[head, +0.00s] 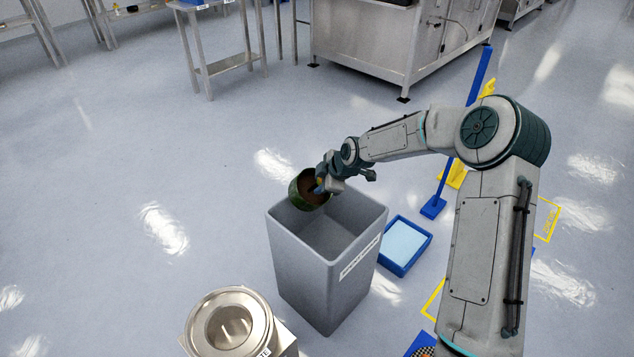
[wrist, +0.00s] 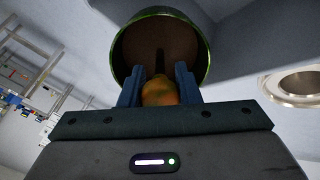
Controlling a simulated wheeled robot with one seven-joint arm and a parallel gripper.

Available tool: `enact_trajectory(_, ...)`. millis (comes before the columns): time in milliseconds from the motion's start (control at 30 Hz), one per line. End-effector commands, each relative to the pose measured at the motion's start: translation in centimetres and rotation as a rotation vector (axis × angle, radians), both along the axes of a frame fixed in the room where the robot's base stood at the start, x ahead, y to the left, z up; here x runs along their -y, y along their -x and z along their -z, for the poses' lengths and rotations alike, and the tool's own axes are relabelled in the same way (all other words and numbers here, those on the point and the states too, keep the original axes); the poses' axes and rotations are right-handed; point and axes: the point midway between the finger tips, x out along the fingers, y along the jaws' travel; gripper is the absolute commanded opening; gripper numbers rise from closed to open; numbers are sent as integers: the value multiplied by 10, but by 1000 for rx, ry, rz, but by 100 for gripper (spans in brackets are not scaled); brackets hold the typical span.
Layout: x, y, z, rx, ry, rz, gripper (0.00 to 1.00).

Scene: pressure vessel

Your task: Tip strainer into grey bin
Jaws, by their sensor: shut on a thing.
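The strainer (head: 309,190) is a round green-rimmed vessel with a brown inside, held above the back left rim of the grey bin (head: 300,262). It is tilted, with its open side turned toward the head camera. In the wrist view the strainer (wrist: 160,52) fills the top middle, its mouth facing my camera. My gripper (head: 322,184) is shut on it; the blue fingers (wrist: 158,85) stand either side of an orange-yellow part. The part of the bin's inside that I see looks empty; its floor is mostly hidden.
A steel vessel with a round opening (head: 228,322) stands in front left of the bin. A blue tray with a pale pad (head: 403,245) lies right of the bin. A blue pole with a foot (head: 433,208) stands behind my arm. Floor to the left is clear.

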Motion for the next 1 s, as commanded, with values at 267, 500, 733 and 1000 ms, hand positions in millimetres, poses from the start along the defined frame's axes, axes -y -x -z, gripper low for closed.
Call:
enact_trajectory(267,14,9,4,73,-95,4,0)
enact_trajectory(500,22,16,4,152,-200,3,0)
enact_trajectory(733,28,21,3,228,-295,3,0)
enact_trajectory(1000,34,26,2,300,-386,2,0)
